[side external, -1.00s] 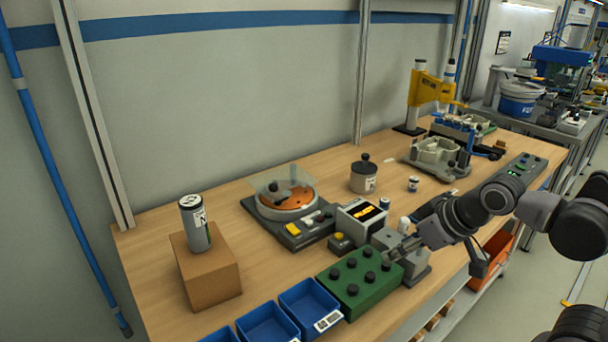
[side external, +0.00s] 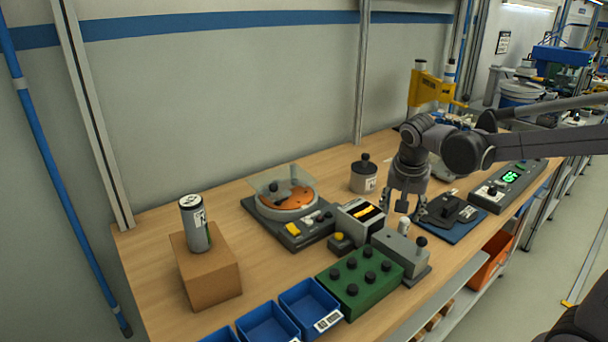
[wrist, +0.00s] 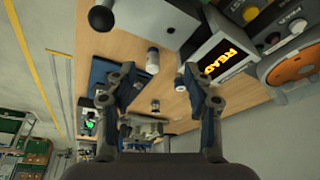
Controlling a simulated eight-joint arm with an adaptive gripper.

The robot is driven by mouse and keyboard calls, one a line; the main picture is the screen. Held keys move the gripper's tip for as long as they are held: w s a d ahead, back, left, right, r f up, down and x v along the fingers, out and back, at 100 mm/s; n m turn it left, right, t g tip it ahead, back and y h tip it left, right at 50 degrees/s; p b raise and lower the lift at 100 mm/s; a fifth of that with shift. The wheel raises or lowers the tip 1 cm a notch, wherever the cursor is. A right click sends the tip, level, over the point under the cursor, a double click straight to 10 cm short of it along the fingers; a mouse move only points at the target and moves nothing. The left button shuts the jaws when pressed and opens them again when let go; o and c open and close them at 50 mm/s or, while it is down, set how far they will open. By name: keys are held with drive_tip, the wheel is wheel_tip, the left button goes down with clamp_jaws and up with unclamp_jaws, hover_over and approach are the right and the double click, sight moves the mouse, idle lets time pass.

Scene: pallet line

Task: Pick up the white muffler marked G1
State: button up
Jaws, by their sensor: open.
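A small white cylinder (wrist: 152,60) with dark marking stands on the bench in the wrist view, between the lines of my two fingers. Its lettering is too small to read, so I cannot confirm G1. A small white part (side external: 404,225) shows just below my gripper in the side view, behind the grey box. My gripper (side external: 402,208) points down with its fingers spread, empty, above the bench beside the display unit. In the wrist view my gripper (wrist: 158,78) shows both fingers apart. A smaller dark-and-pale piece (wrist: 156,105) stands farther off.
The display unit (side external: 358,220) stands close on the left. The grey box (side external: 400,252) with a black knob is in front, beside the green block (side external: 352,283). A blue mat (side external: 455,228) holding a dark device lies right. A lidded pot (side external: 363,178) stands behind.

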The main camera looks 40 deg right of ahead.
sight(403, 220)
drive_tip(key=w+d+f+m, duration=0.1)
drive_tip(key=d+f+m, duration=0.1)
drive_tip(key=w+d+f+m+g, duration=0.1)
drive_tip(key=d+f, duration=0.1)
drive_tip(key=w+d+f+m+g+h, duration=0.1)
drive_tip(key=d+f+m, duration=0.1)
drive_tip(key=f, duration=0.1)
drive_tip(key=shift+d+m, duration=0.3)
drive_tip(key=shift+d, duration=0.1)
drive_tip(key=shift+w+x, duration=0.15)
drive_tip(key=shift+x, duration=1.2)
drive_tip(key=shift+w+x, duration=0.15)
drive_tip(key=shift+x, duration=1.2)
clamp_jaws()
